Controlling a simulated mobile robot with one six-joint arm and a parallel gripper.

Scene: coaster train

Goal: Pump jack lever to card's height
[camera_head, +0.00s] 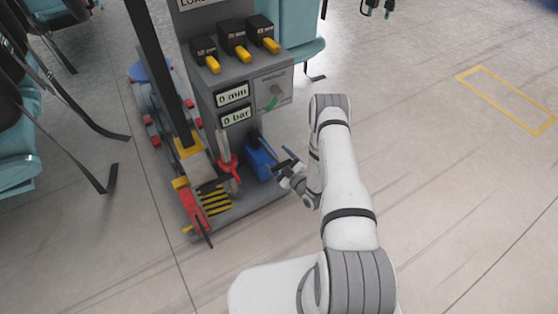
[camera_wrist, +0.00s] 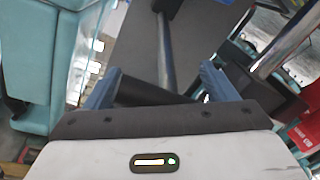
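In the head view, a blue pump unit (camera_head: 262,160) sits low at the right side of the grey console (camera_head: 226,150). My gripper (camera_head: 284,160) is beside it, with its dark fingertips apart. In the wrist view, my gripper (camera_wrist: 160,85) has two blue-grey fingers set wide. A metal rod (camera_wrist: 164,45) and a black bar (camera_wrist: 145,92) show between them; contact is unclear. The console carries a "0 mm" display (camera_head: 233,95) and a "0 bar" display (camera_head: 237,115). A white card (camera_head: 196,4) at the top edge is cut off, its text mostly hidden.
A red-and-yellow jack (camera_head: 194,206) stands at the lower left. Teal seats (camera_head: 290,30) flank the console. The floor to the right is clear.

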